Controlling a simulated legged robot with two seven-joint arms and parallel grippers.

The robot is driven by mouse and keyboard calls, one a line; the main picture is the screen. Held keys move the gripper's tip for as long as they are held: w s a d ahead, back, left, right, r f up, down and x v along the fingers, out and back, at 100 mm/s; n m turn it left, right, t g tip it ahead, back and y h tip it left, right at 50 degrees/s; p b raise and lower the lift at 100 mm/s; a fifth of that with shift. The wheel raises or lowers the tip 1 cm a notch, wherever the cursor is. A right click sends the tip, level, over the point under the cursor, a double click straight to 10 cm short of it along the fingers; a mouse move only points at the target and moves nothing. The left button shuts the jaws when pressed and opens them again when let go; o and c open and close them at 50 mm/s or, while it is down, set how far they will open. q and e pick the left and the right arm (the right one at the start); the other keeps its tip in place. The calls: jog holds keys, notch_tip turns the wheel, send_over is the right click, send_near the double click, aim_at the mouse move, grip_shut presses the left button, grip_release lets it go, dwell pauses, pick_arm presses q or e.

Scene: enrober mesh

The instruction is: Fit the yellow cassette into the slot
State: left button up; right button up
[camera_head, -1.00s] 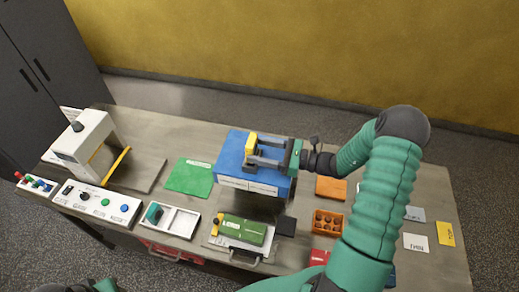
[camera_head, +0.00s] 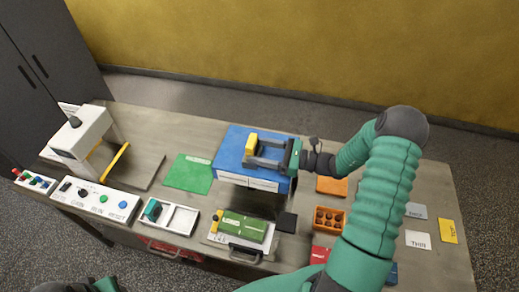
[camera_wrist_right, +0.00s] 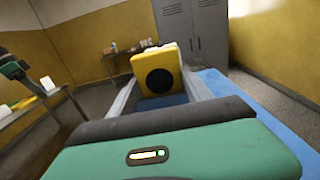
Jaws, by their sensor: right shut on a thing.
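The yellow cassette (camera_head: 251,143) is at the top of the blue machine (camera_head: 232,152), near the middle of the table. My right gripper (camera_head: 253,152) reaches in from the right and is shut on it. In the right wrist view the cassette (camera_wrist_right: 158,72) is a yellow block with a round black face, between my two grey fingers (camera_wrist_right: 160,88). Blue surface shows below and to the right of it there. I cannot tell whether the cassette touches the machine. I cannot make out the slot. My left gripper is out of view.
A green mat (camera_head: 189,173) lies left of the blue machine. In front stand a green block (camera_head: 243,227), a white tray (camera_head: 178,218) and a control box (camera_head: 97,200). A white press-like machine (camera_head: 84,134) stands at the left. An orange box (camera_head: 328,218) and cards (camera_head: 418,240) lie right.

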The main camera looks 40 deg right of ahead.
jog(key=shift+f, duration=0.15)
jog(key=o, duration=1.6)
jog(key=shift+o, duration=0.2)
jog(key=b+v, duration=0.5)
jog(key=v, duration=1.1)
jog(key=shift+s+d, duration=0.25)
jog(key=shift+d, duration=0.1)
